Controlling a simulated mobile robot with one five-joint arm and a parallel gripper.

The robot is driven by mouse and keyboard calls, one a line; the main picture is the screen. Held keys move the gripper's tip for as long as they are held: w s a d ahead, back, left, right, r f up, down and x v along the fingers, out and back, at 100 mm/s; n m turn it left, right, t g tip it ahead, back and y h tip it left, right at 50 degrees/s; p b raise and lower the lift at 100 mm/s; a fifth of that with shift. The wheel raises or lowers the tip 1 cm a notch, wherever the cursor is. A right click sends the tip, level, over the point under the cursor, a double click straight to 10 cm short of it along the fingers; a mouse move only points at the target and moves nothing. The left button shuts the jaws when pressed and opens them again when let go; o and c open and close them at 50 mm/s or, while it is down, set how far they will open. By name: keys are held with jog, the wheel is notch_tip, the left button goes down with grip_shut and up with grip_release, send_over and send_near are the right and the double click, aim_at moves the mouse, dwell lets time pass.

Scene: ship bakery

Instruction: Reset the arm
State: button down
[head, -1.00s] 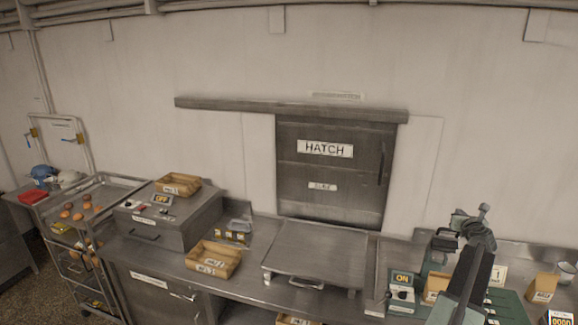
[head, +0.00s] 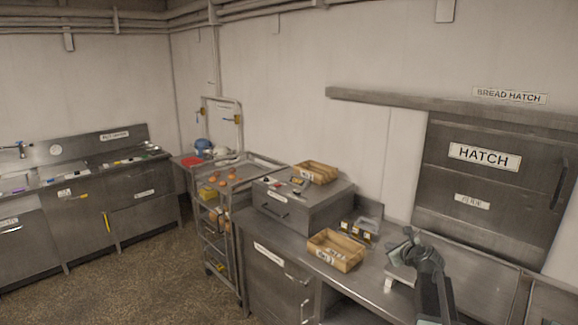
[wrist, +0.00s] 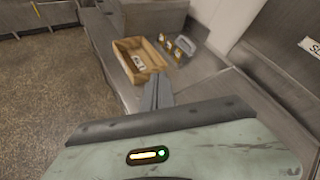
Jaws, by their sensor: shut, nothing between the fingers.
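My gripper (head: 408,240) is at the lower right in the head view, raised on my arm above the steel counter (head: 372,284). In the wrist view its fingers (wrist: 157,93) are together, with nothing between them. An open wooden tray (head: 336,250) with a label lies on the counter left of my gripper, apart from it. The tray also shows in the wrist view (wrist: 121,60), just beyond the fingertips.
A steel box (head: 300,203) bearing another wooden tray (head: 316,171) stands on the counter. A wheeled rack (head: 240,178) holds round rolls. A sink counter (head: 85,163) lines the left wall. The closed hatch (head: 490,190) is at right. The floor (head: 150,275) is clear.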

jog(key=s+a+f+n+g+y+b, duration=0.2)
jog(key=a+f+n, duration=0.3)
jog(key=a, duration=0.6)
jog(key=s+a+f+n+g+y+b, duration=0.15)
jog(key=a+f+n, duration=0.3)
jog(key=a, duration=0.65)
jog(key=s+a+f+n+g+b, duration=0.3)
jog(key=s+a+f+n+g, duration=0.1)
jog(key=s+a+f+n, duration=0.4)
jog(key=s+d+f+n+g+h, duration=0.1)
jog(key=s+n+g+h, duration=0.1)
jog(key=s+n, duration=0.4)
jog(key=s+d+f+n+g+h, duration=0.2)
jog(key=s+n+g, duration=0.1)
jog(key=s+n, duration=0.4)
jog(key=s, duration=0.3)
jog(key=shift+f, duration=0.25)
jog(key=shift+w+d, duration=0.1)
